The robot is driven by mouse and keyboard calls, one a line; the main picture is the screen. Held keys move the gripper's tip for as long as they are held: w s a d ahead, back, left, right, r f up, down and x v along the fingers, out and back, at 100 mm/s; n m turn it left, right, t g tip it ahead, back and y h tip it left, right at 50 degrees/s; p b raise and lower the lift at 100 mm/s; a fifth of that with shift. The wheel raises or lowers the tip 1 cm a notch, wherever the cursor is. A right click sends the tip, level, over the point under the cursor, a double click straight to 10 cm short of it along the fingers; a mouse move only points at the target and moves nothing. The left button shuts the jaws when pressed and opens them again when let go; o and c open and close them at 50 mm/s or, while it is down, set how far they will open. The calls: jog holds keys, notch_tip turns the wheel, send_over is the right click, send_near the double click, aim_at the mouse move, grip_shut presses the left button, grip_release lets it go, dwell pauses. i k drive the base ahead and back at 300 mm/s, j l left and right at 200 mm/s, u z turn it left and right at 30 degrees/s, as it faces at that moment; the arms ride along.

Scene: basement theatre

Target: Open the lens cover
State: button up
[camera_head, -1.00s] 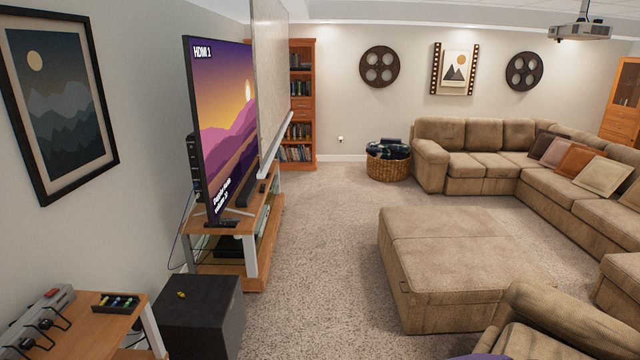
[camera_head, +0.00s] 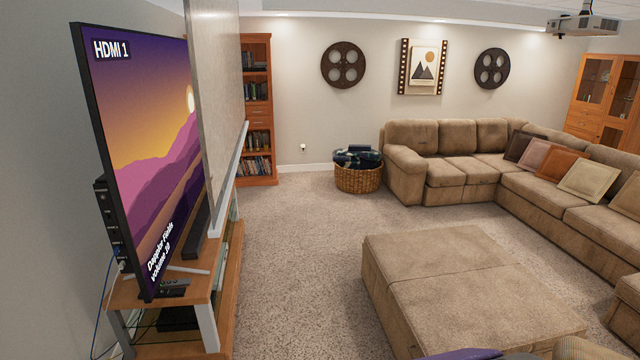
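A white projector (camera_head: 583,25) hangs from the ceiling at the upper right, far off across the room. Its lens side is too small to tell whether a cover is open or shut. My gripper is not clearly in view. A purple and dark shape at the bottom edge is cut off, and I cannot tell what it is.
A television (camera_head: 150,150) on a wooden stand (camera_head: 225,290) is close on the left, beside a hanging screen (camera_head: 215,80). A tan ottoman (camera_head: 460,285) and sectional sofa (camera_head: 470,155) fill the right. Carpet (camera_head: 300,240) between them is clear. A basket (camera_head: 358,178) stands by the back wall.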

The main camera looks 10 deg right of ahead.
aim_at(555, 25)
jog(key=i, duration=3.6)
jog(key=i+j+z, duration=0.2)
jog(key=i, duration=1.6)
jog(key=i+l+z, duration=0.15)
jog(key=i+z, duration=0.25)
jog(key=i, duration=0.25)
jog(key=i+z, duration=0.35)
jog(key=i, duration=0.25)
jog(key=i+j+z, duration=0.4)
jog(key=i, duration=0.2)
jog(key=i+l+z, duration=0.25)
jog(key=i+z, duration=0.15)
jog(key=i+l+z, duration=0.15)
jog(key=i+z, duration=0.7)
jog(key=i+j+z, duration=0.2)
jog(key=i+z, duration=0.2)
jog(key=i, duration=0.1)
